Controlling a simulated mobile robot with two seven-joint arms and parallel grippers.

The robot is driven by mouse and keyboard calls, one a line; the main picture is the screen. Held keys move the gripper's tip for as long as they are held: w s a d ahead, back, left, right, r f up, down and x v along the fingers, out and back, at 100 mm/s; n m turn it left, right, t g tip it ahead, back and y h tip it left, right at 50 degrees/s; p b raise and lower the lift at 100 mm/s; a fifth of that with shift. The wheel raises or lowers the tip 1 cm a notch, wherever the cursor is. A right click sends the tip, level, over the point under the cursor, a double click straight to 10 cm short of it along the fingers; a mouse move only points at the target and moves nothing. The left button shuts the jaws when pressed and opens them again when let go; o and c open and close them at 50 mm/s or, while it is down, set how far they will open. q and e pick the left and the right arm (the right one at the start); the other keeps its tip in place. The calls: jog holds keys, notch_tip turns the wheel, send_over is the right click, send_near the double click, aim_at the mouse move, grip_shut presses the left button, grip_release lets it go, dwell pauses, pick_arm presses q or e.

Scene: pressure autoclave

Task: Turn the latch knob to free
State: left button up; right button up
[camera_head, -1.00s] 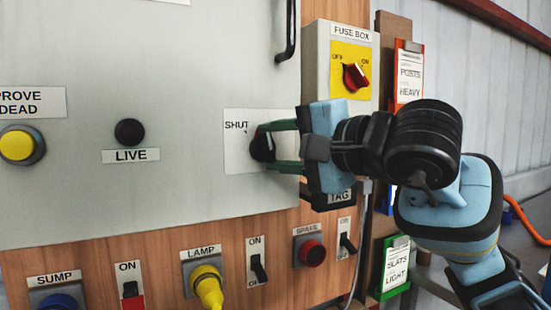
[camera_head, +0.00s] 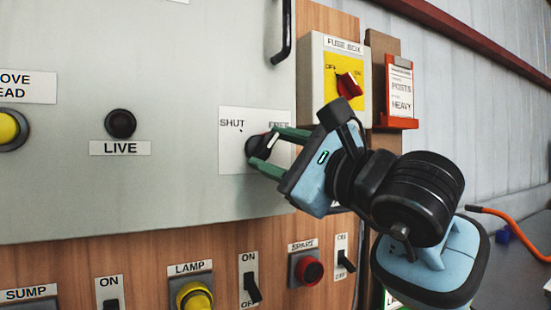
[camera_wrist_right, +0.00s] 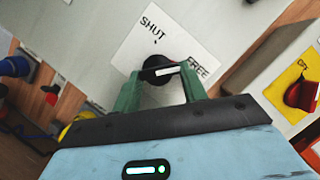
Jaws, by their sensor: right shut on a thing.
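The latch knob (camera_head: 259,147) is black with a white pointer line and sits on a white plate (camera_head: 232,160) marked SHUT and FREE on the grey panel door. My right gripper (camera_head: 274,152) is shut on the knob, with one green finger on each side of it. In the right wrist view the knob (camera_wrist_right: 160,70) sits between the fingers of my right gripper (camera_wrist_right: 165,80), and its white line points toward the FREE label. In the head view the pointer leans up and right, and a finger partly covers the FREE label. My left gripper is not in view.
A fuse box (camera_head: 342,80) with a red switch is just right of the door, above my right gripper. A black door handle (camera_head: 284,35) is above the knob. Below are a yellow lamp knob (camera_head: 194,296) and several toggle switches. A LIVE lamp (camera_head: 120,124) is left.

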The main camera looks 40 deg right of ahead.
jog(key=shift+m+h, duration=0.3)
jog(key=shift+m, duration=0.4)
jog(key=shift+r+m, duration=0.1)
jog(key=shift+m, duration=0.2)
jog(key=o, duration=1)
jog(key=shift+f+b+v, duration=0.1)
jog(key=shift+b+v, duration=1)
jog(key=shift+v, duration=0.85)
jog(key=shift+f+b+v, duration=0.15)
jog(key=shift+b+v, duration=0.95)
jog(key=shift+v, duration=0.9)
jog(key=shift+w, duration=0.1)
